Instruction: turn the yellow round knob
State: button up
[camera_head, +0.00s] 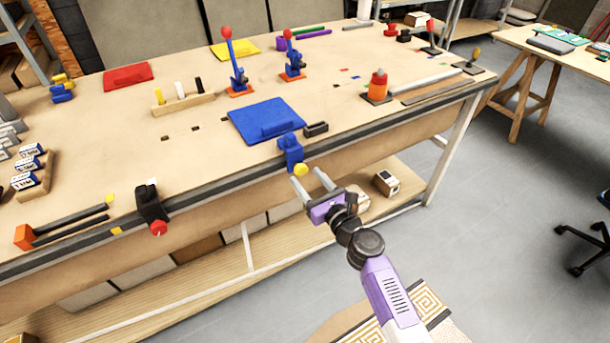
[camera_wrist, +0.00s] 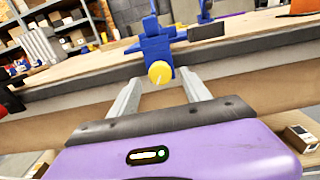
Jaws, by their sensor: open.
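The yellow round knob (camera_head: 300,169) sits on the front of a blue mount (camera_head: 291,150) at the table's front edge. In the wrist view the yellow knob (camera_wrist: 160,73) is in the upper middle, with a thin pale line on its face, and the blue mount (camera_wrist: 157,45) rises behind it. My gripper (camera_head: 308,180) is in front of the table edge, pointing at the knob. Its two fingers are spread apart, and the knob shows between them near the tips in the wrist view (camera_wrist: 163,88). I cannot tell whether either finger touches it.
The wooden workbench (camera_head: 90,140) has a dark front edge. A black mount with a red knob (camera_head: 158,228) stands along that edge to the left. A blue panel (camera_head: 265,118) and a small black block (camera_head: 316,129) lie behind the blue mount.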

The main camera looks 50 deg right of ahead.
jog(key=shift+x, duration=1)
jog(key=shift+c, duration=0.3)
grip_shut()
